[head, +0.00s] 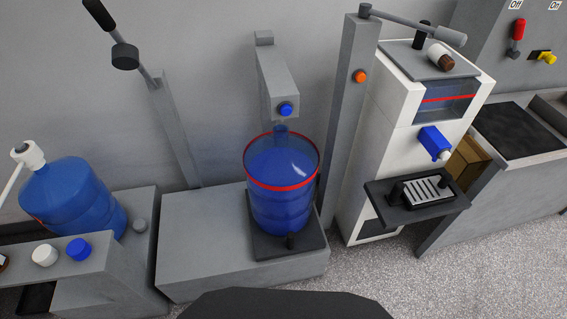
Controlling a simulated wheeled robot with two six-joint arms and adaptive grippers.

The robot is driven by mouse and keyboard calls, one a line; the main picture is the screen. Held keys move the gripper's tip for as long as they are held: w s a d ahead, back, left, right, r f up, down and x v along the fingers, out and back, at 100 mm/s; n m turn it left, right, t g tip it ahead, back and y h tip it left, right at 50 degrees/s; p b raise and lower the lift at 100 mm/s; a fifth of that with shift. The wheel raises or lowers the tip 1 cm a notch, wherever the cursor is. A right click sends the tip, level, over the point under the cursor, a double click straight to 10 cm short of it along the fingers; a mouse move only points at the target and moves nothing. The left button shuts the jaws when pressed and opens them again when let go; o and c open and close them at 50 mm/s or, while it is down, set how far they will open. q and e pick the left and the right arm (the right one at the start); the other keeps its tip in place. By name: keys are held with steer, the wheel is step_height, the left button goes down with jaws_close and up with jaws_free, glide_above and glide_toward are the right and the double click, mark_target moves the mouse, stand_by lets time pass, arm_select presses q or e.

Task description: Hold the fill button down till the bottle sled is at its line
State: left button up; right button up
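A large translucent blue bottle (283,207) stands upright on a dark sled plate (262,246) on a low grey bench. A red ring (262,185) runs around the bottle near its top. A grey filling arm (275,80) reaches out above it, with a round blue button (286,109) on its front end. The bottle's neck is just below this end. An orange button (360,76) sits on the grey post to the right. I cannot tell which button is the fill button, nor how full the bottle is. Neither of my grippers is in view.
A white dispenser (370,125) with a blue tap (433,141) and dark drip shelf (377,195) stands right. A lever (410,26) tops the grey post.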

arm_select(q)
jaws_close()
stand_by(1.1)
